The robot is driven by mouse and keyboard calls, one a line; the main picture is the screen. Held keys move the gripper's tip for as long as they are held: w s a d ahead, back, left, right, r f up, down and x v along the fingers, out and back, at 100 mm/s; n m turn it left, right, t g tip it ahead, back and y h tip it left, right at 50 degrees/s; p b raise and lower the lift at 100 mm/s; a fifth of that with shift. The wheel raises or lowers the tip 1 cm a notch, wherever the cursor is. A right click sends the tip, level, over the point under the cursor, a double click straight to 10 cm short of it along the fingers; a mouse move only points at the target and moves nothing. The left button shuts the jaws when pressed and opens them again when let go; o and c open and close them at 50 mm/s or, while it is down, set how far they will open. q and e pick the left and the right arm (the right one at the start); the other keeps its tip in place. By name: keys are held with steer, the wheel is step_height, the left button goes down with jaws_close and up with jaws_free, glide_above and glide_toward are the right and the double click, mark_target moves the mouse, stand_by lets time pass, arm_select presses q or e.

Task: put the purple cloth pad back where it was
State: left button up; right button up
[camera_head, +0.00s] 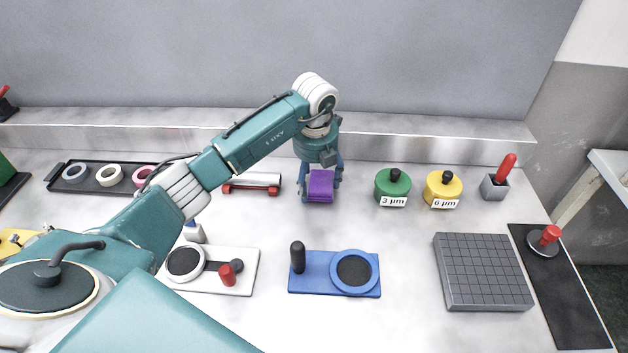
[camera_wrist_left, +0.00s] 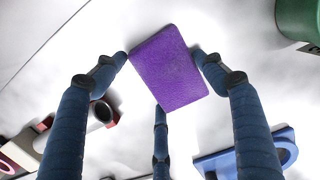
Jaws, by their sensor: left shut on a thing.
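The purple cloth pad (camera_head: 320,186) is a small block at the back middle of the bench in the head view. My left gripper (camera_head: 321,190) is shut on it, with blue fingers at its sides. In the left wrist view the pad (camera_wrist_left: 170,68) sits between the fingertips of the left gripper (camera_wrist_left: 166,72), with a third finger below it. I cannot tell whether the pad touches the bench top. My right gripper is not in view.
A roller on a red stand (camera_head: 252,184) lies left of the pad. A green pot (camera_head: 393,186) and a yellow pot (camera_head: 444,189) stand to its right. A blue plate with a ring (camera_head: 318,284) lies in front. The bench between is clear.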

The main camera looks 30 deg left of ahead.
mark_target(316, 185)
arm_select(q)
steer(key=shift+d+f, duration=0.15)
steer(key=o, duration=0.8)
steer(key=shift+o, duration=1.1)
steer(key=shift+f, duration=0.1)
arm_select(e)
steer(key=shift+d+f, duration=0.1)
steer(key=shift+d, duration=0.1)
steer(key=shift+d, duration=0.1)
arm_select(q)
steer(key=shift+r, duration=0.25)
step_height(316, 185, up, 12)
steer(key=s+p, duration=0.1)
steer(key=p, duration=0.8)
steer(key=shift+s+d, duration=0.15)
steer(key=shift+d, duration=0.05)
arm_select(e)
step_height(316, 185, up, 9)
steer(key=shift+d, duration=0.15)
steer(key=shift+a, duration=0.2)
